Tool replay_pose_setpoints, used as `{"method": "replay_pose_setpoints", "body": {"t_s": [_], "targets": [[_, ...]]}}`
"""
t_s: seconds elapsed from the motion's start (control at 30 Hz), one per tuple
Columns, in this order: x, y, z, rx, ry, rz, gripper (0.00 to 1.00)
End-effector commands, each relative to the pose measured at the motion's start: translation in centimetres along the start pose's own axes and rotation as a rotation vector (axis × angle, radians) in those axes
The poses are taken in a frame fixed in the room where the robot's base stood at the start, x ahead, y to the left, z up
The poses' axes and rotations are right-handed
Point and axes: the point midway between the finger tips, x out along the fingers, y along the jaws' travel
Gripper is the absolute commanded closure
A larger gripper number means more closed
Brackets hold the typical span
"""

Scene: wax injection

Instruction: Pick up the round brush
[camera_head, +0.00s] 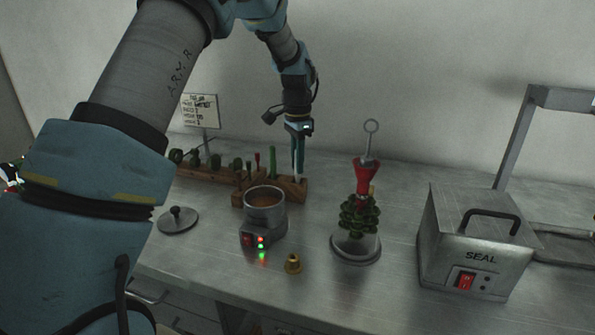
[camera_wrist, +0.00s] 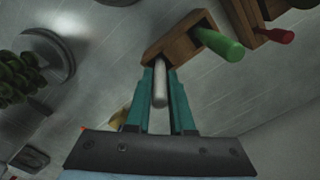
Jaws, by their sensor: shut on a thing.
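A pale grey, round-ended handle (camera_wrist: 160,88), which looks like the round brush's, stands upright at the right end of the wooden tool rack (camera_wrist: 156,55). Its lower part meets the rack's wood, and its brush end is hidden. My gripper (camera_wrist: 161,82) has its two teal fingers on either side of this handle and is shut on it. In the head view my gripper (camera_head: 298,172) points straight down over the right end of the rack (camera_head: 298,188).
Green-handled (camera_head: 273,161) and red-handled (camera_head: 257,163) tools stand in the rack close to the left. A wax pot (camera_head: 265,222) stands in front. A wax tree (camera_head: 359,216) under a red funnel and a SEAL box (camera_head: 478,245) stand to the right.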

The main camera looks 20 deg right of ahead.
Motion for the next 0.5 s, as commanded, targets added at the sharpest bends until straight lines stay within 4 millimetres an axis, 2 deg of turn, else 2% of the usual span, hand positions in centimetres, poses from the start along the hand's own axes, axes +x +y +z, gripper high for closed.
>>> {"method": "replay_pose_setpoints", "body": {"t_s": [0.17, 0.5], "targets": [[-1.5, -0.1, -0.1, 0.0, 0.004, -0.003, 1.0], [-7.9, -0.1, -0.1, 0.0, 0.003, -0.003, 1.0]]}}
